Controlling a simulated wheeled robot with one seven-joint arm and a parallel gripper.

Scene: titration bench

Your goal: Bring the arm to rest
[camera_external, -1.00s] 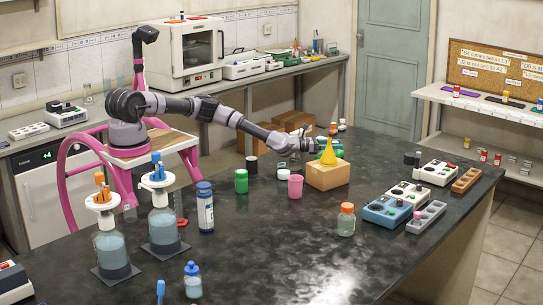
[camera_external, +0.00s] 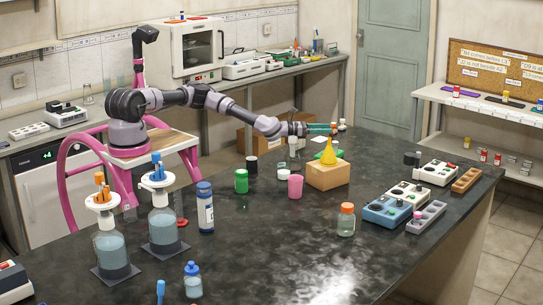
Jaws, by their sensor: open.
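My gripper (camera_external: 318,129) is at the end of my outstretched arm, above the far side of the dark bench (camera_external: 270,235). It is open, with teal fingers pointing right, and I see nothing held in it. A yellow funnel (camera_external: 329,154) on a cardboard box (camera_external: 328,175) stands just below and to the right of it. A clear glass vessel (camera_external: 294,158) stands on the bench under my wrist.
A pink cup (camera_external: 295,187), a green bottle (camera_external: 241,181) and a black-capped container (camera_external: 252,165) stand nearby. Two dispenser bottles (camera_external: 110,250) (camera_external: 163,227) stand front left. Blue and white devices (camera_external: 390,208) sit at the right.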

